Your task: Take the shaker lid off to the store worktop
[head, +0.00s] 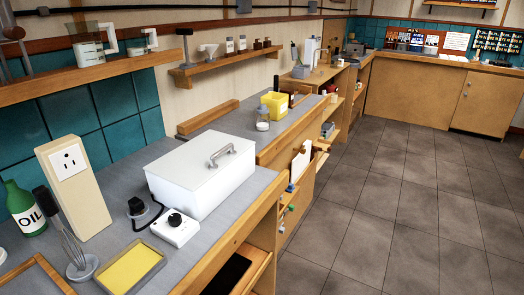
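A small clear jar (263,123) with a pale top looks like the shaker. It stands upright on the grey worktop (226,122) beyond the white box, just in front of a yellow bin. Its pale top, probably the lid (263,109), appears to sit on it; the jar is too small to see details. Which surface is the store worktop I cannot tell. Neither of my grippers is in view.
A white lidded box (185,182), a socket block (75,185), a green oil bottle (24,208), a whisk (75,255) and a yellow tray (130,270) crowd the near worktop. The yellow bin (274,103) stands behind the jar. The tiled floor (390,215) at right is clear.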

